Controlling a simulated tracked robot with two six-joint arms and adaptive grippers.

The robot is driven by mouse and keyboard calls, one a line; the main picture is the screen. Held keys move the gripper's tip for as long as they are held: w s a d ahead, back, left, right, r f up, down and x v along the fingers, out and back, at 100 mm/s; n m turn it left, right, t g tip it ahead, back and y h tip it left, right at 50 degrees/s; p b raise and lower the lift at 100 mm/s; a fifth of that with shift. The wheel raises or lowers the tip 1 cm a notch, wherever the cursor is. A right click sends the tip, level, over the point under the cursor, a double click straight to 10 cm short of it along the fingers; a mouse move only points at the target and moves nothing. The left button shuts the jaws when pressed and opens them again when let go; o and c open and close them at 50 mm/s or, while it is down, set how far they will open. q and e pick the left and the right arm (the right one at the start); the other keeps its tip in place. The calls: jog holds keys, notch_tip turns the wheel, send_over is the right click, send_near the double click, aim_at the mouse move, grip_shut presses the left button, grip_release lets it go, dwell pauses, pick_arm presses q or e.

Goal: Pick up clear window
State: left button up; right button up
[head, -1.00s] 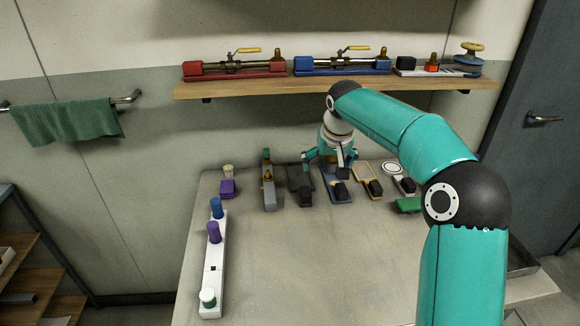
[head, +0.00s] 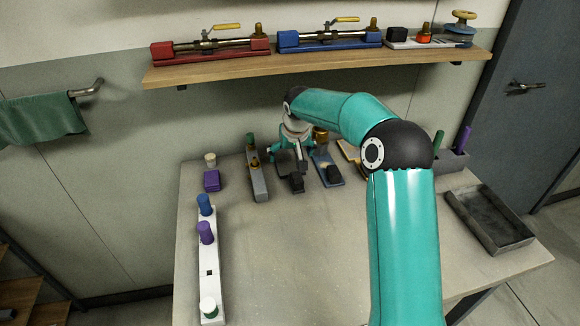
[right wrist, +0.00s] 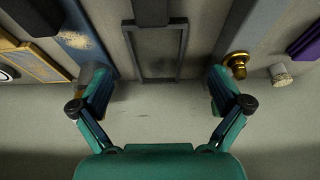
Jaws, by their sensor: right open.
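In the right wrist view a dark-grey rectangular frame (right wrist: 180,55) with a see-through middle lies flat at top centre. It looks like the clear window, with a dark block (right wrist: 150,10) at its far end. In the head view it is largely hidden under my right gripper (head: 285,160); a dark block (head: 290,184) shows there. My right gripper is open and empty, and also shows in the right wrist view (right wrist: 156,78). Its fingers stand on either side of the frame, apart from it. My left gripper is not in view.
A grey block with brass fitting (head: 258,182) and a blue plate (head: 325,170) flank the frame closely. A purple block (head: 211,181) and a white peg strip (head: 209,262) stand left. A dark tray (head: 490,222) is at right. The table's front is clear.

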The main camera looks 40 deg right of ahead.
aim_at(290, 167)
jog(key=shift+p+x, duration=0.65)
jog(key=shift+x, duration=2.45)
jog(key=shift+s+d, duration=0.15)
jog(key=c, duration=1.1)
jog(key=shift+r, duration=0.15)
